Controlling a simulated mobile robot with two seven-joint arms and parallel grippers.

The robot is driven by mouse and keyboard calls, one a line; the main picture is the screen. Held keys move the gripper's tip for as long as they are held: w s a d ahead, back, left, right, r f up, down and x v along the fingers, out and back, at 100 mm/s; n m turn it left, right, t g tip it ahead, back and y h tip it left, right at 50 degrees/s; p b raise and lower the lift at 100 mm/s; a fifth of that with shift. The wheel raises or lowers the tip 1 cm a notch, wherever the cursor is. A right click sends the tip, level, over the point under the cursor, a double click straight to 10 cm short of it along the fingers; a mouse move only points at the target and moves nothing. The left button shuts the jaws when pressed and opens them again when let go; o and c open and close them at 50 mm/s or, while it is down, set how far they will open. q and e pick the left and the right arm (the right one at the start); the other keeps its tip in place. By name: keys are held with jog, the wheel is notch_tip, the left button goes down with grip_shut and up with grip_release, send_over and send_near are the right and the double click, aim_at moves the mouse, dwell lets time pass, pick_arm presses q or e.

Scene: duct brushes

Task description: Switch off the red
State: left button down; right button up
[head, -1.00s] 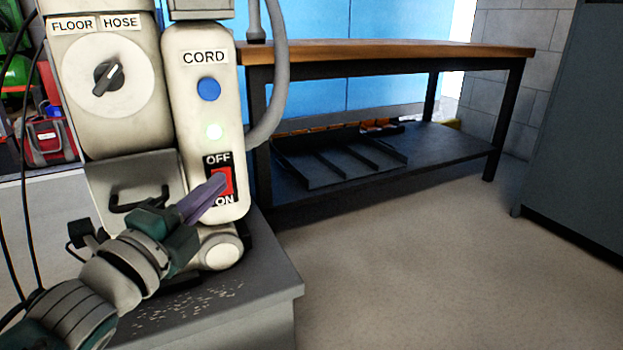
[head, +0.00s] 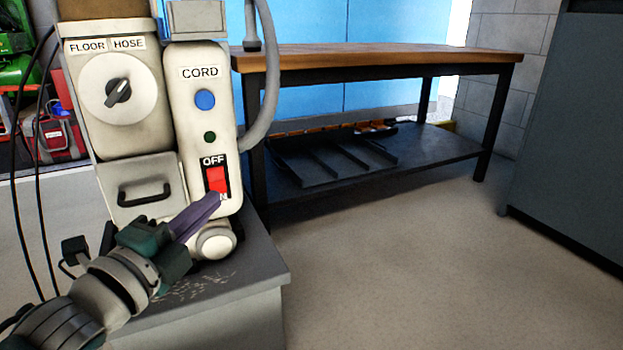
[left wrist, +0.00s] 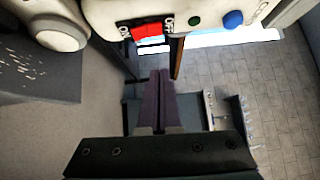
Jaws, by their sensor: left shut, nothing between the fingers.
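The red rocker switch (head: 217,180) sits on the cream CORD panel of the machine, between an OFF label above and an ON label below. The switch also shows in the left wrist view (left wrist: 146,31). Above it the small round indicator (head: 210,137) is dark green and unlit, and a blue button (head: 205,99) sits higher. My left gripper (head: 214,203) is shut and empty. Its purple fingertips are just below the switch in the head view and partly cover the ON label. In the left wrist view the fingers (left wrist: 158,80) appear apart from the panel. My right gripper is not in view.
The machine stands on a grey plinth (head: 265,262). A floor/hose dial (head: 118,91) and a drawer handle (head: 144,194) are left of the panel, and a grey hose (head: 270,80) curves on its right. A wood-topped workbench (head: 400,56) stands behind. The floor at right is clear.

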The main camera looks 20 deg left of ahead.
pick_arm(q)
jog(key=s+r+p, duration=0.1)
jog(key=s+p, duration=0.1)
jog(key=s, duration=0.5)
jog(key=shift+s+a+p, duration=0.25)
jog(key=shift+a+p, duration=0.1)
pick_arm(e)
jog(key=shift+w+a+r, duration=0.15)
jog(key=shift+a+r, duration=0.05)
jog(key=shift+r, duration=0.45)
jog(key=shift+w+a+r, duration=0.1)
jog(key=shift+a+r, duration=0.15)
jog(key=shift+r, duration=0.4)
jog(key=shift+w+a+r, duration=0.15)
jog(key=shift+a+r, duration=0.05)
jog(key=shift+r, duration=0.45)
